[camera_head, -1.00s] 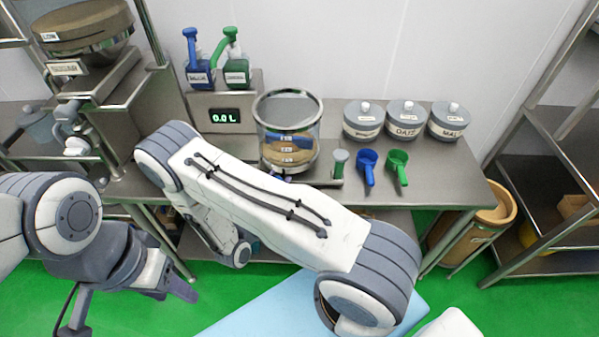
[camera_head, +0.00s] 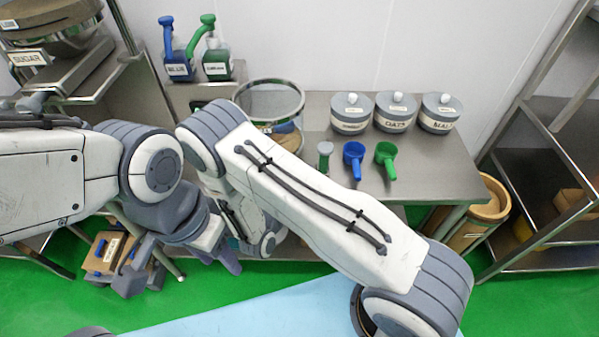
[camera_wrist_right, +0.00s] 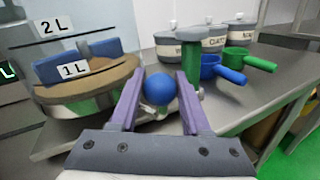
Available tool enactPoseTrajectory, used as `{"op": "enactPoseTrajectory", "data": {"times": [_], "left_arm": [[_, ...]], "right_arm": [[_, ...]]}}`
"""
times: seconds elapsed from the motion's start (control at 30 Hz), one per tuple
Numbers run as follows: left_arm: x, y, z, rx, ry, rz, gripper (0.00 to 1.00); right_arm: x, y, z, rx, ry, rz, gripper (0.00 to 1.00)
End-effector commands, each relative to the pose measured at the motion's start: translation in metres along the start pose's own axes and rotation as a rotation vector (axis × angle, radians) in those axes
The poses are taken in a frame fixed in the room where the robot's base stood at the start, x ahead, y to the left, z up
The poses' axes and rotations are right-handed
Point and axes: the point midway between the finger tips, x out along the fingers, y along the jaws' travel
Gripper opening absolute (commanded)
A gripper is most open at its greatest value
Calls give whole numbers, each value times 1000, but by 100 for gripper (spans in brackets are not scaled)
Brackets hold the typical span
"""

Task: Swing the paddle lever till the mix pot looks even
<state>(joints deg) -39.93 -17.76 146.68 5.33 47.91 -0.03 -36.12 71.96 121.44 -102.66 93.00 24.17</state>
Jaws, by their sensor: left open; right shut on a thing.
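The mix pot (camera_head: 270,100) is a clear cylinder with a metal rim on the steel table; my right arm hides its lower part. In the right wrist view, the pot (camera_wrist_right: 85,100) shows brown contents, a blue paddle (camera_wrist_right: 58,68) and 1 L and 2 L marks. A blue ball knob (camera_wrist_right: 160,88), seemingly the paddle lever's end, sits between the purple fingers of my right gripper (camera_wrist_right: 162,78), shut on it. The lever's rod is mostly hidden. My left gripper (camera_head: 218,257) is open and empty, low in front of the table. Whether the mix is even is unclear.
Several lidded canisters (camera_head: 395,112) line the back. Two pump bottles (camera_head: 179,62) stand back left. A metal shelf (camera_head: 545,170) is at right.

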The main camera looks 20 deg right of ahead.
Motion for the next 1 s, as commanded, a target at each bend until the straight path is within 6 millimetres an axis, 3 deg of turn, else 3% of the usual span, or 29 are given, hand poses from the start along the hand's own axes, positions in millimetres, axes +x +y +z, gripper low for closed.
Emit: {"op": "enactPoseTrajectory", "data": {"times": [0.6, 0.63, 0.7, 1.0], "left_arm": [[2, 0, 0, 0, 0, 0, 50], [2, 0, 0, 0, 0, 0, 50], [2, 0, 0, 0, 0, 0, 50], [2, 0, 0, 0, 0, 0, 50]], "right_arm": [[4, -1, 0, -4, 1, -1, 0], [4, -1, 0, -4, 1, -1, 51], [3, -1, 0, -4, 1, 0, 76], [3, 1, 0, -1, 1, 5, 76]]}}
